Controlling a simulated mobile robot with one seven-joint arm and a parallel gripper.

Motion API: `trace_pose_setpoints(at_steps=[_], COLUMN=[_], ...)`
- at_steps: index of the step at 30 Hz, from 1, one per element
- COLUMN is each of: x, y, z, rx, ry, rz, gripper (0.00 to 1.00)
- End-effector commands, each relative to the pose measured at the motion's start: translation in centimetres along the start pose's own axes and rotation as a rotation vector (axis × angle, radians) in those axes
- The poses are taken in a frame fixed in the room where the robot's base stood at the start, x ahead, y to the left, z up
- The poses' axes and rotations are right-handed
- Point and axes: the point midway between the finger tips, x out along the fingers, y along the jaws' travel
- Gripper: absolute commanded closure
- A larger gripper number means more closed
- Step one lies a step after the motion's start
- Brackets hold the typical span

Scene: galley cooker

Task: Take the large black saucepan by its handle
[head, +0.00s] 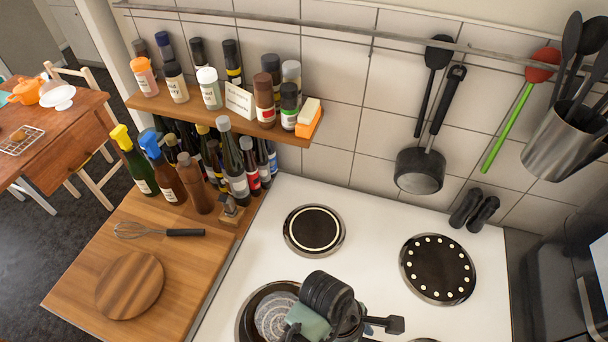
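A dark pan (246,315) stands on the front left of the white cooktop, cut off by the bottom edge. A grey patterned round thing (272,314) shows inside it. My gripper (385,325) is at the bottom middle, just right of this pan, with my dark wrist over the pan's right side. The wrist hides where a handle could be, and I cannot tell whether the fingers are apart or touch anything. A smaller dark saucepan (420,172) hangs from the wall rail, its long black handle (447,95) pointing up, well away from my gripper.
Two bare hotplates (314,230) (437,269) lie behind my gripper. Bottles (234,165) crowd the left, below a spice shelf (215,112). A whisk (160,231) and round board (129,285) lie on the wooden counter. A utensil pot (560,140) is at upper right.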

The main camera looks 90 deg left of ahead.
Motion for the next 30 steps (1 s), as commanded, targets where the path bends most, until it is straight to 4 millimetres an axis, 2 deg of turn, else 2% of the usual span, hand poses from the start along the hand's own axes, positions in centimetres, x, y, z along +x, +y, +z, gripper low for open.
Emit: trace_pose_setpoints(at_steps=[3,9,11,20,30], x=[0.66,0.71,0.70,0.67,0.65], y=[-0.01,0.02,0.02,0.02,0.03], z=[-0.02,-0.02,-0.02,-0.02,-0.03], rx=[0.000,0.000,0.000,0.000,-0.001], ry=[0.001,0.000,0.000,0.000,0.000], rz=[0.000,0.002,0.002,0.001,0.002], gripper=[0.35,0.35,0.44,0.98,1.00])
